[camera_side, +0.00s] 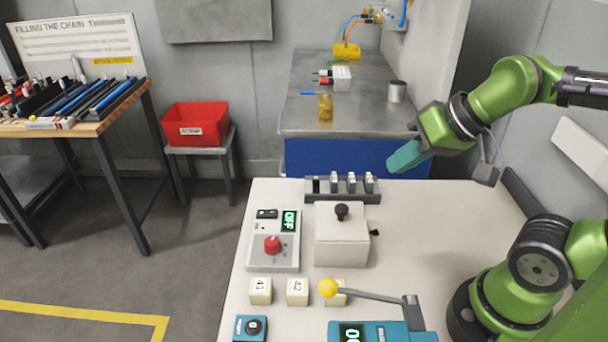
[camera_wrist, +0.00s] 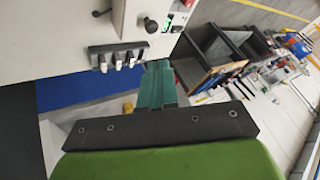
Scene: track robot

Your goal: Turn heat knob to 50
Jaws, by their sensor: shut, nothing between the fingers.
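The heat knob is likely the red knob (camera_side: 272,245) on a grey control box (camera_side: 287,262). The box display (camera_side: 289,221) reads OFF in green. The red knob also shows small near the top of the wrist view (camera_wrist: 182,3). My gripper (camera_side: 390,165), with teal fingers, is shut and empty. It is in the air at the back right of the white table, well away from the knob. In the wrist view its fingers (camera_wrist: 158,68) are together.
A white box with a black knob (camera_side: 342,240) stands right of the control box. A rack (camera_side: 343,190) stands behind it. Small labelled blocks (camera_side: 297,291), a yellow-ball lever (camera_side: 328,288) and a blue dial box (camera_side: 250,328) are in front.

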